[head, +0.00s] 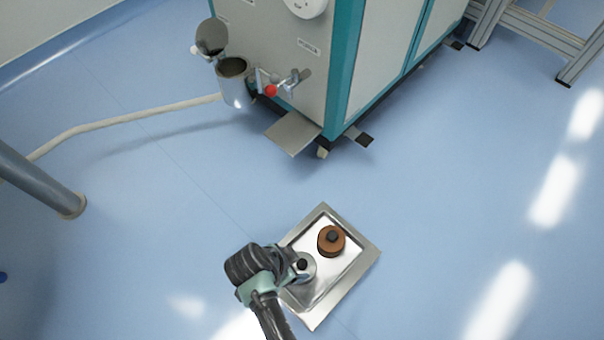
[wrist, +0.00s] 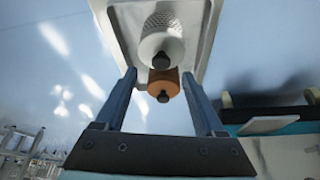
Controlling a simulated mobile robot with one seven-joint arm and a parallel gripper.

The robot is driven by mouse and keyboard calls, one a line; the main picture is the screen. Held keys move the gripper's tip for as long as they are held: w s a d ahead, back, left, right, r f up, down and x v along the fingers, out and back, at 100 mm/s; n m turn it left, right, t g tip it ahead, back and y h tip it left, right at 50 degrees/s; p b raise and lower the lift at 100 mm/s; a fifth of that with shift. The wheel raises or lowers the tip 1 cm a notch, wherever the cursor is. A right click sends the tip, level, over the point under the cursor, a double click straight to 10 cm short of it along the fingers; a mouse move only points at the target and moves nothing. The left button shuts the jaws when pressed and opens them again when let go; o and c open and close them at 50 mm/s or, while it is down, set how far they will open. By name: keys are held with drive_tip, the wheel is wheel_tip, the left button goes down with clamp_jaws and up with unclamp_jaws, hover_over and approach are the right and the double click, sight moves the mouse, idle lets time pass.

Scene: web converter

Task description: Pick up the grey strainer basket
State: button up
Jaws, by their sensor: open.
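The grey strainer basket (head: 307,270) stands on a shiny metal tray (head: 360,262) on the floor, partly hidden by my arm in the head view. It has a pale lid with a black knob. In the wrist view the basket (wrist: 160,45) shows its perforated wall, in line with the gap between the fingers and beyond their tips. My gripper (wrist: 159,74) is open, with nothing held between the fingers. In the head view my gripper (head: 288,266) is at the basket's left side; its fingertips are not clear there.
A brown round part (head: 331,241) with a black knob stands on the tray close beside the basket; it also shows in the wrist view (wrist: 164,84). A grey and teal machine (head: 300,75) stands behind, with a metal cup (head: 235,85) on its side. The floor around the tray is clear.

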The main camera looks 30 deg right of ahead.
sight(302, 263)
drive_tip(key=b+x, duration=0.3)
drive_tip(key=x, duration=0.1)
drive_tip(key=shift+w+f, duration=0.1)
drive_tip(key=shift+f, duration=0.2)
drive_tip(key=shift+r, duration=0.1)
clamp_jaws()
idle(1.1)
